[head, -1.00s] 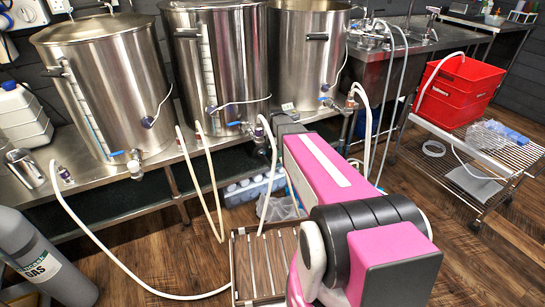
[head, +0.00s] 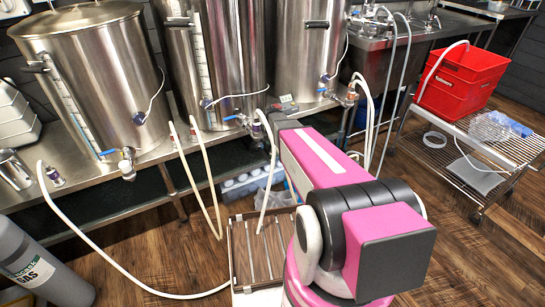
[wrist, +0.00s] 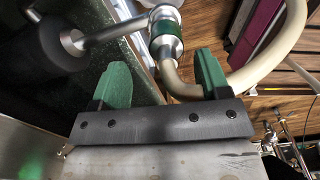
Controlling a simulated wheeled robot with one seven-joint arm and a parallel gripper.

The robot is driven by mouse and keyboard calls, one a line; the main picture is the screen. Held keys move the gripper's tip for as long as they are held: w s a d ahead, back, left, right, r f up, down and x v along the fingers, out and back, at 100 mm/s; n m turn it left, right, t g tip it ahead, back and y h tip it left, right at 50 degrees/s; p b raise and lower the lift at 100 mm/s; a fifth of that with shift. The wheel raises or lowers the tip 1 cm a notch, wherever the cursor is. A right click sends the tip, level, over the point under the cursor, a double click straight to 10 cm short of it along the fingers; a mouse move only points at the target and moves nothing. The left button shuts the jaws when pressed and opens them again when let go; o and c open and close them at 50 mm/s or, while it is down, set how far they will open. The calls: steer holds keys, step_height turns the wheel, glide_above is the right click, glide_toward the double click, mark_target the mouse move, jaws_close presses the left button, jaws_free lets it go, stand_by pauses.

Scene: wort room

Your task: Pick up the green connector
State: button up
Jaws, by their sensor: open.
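In the wrist view, a silver connector with a green band (wrist: 166,38) sits at the end of a metal pipe with a dark round part to its left. A cream hose leads from its lower end and curves to the right. My gripper (wrist: 160,78) has two green fingertips, spread wide with nothing between them. The connector lies just beyond the gap, nearer the right fingertip; I cannot tell whether it touches. In the head view my gripper is hidden behind my pink arm, and I cannot single out the green connector there.
Steel kettles (head: 95,75) with valves stand on a steel bench (head: 72,200). Several cream hoses (head: 95,262) hang to the floor near a slatted wooden crate (head: 238,262). A red crate (head: 455,92) sits on a wire cart (head: 440,160). A gas cylinder (head: 35,262) stands lower left.

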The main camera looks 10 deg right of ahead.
steer(key=f, duration=0.4)
steer(key=shift+s+f, duration=0.35)
steer(key=shift+f, duration=0.05)
steer(key=c, duration=1.1)
steer(key=shift+r, duration=0.1)
step_height(320, 180, up, 10)
steer(key=shift+f, duration=0.1)
steer(key=shift+r, duration=2.3)
